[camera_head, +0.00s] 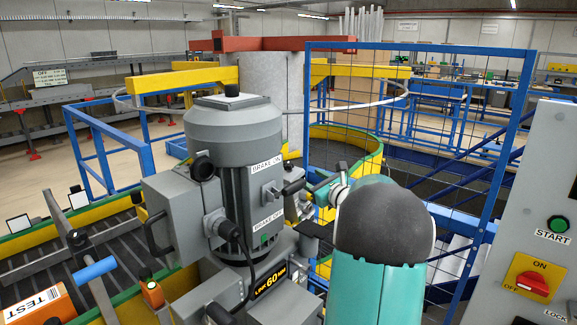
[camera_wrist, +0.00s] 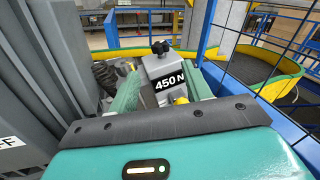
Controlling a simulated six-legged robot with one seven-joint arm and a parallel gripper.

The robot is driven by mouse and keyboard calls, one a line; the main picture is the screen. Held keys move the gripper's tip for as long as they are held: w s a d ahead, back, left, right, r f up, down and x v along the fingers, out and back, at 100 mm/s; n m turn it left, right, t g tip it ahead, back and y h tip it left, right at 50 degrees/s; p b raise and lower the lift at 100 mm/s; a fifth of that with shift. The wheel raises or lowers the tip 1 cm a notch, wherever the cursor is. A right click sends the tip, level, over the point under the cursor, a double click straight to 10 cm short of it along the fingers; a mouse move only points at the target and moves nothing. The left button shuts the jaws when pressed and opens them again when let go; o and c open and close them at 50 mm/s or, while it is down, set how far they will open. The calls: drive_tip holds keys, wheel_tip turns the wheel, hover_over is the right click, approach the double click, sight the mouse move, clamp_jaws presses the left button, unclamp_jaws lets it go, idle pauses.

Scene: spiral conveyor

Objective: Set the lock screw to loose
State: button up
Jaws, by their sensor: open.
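A grey block labelled 450 N (camera_wrist: 168,78) stands ahead of my gripper in the wrist view. A black knob (camera_wrist: 160,47) sits on top of it and may be the lock screw; I cannot tell its setting. My gripper (camera_wrist: 164,90) is open, with one teal finger on each side of the block's lower part. I cannot tell whether the fingers touch it. In the head view my teal arm covers the area in front of it, and no lock screw can be made out there.
A large grey motor (camera_head: 237,130) with BRAKE ON and BRAKE OFF labels stands close left of my arm. A blue mesh guard (camera_head: 420,120) rises behind my arm. A control panel (camera_head: 540,230) with a START button is at right. A TEST-labelled box (camera_head: 40,306) is at lower left.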

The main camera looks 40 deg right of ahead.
sight(292, 165)
drive_tip(key=x, duration=1.3)
drive_tip(key=shift+w+f, duration=0.1)
drive_tip(key=shift+w, duration=0.3)
drive_tip(key=shift+c, duration=0.4)
drive_tip(key=c, duration=0.9)
drive_tip(key=shift+y, duration=0.5)
drive_tip(key=shift+d+n+y, duration=0.15)
drive_tip(key=shift+n+y, duration=1.25)
drive_tip(key=shift+y, duration=0.2)
drive_tip(key=shift+n+g+y, duration=0.8)
drive_tip(key=shift+n+y, duration=0.6)
drive_tip(key=shift+y, duration=0.7)
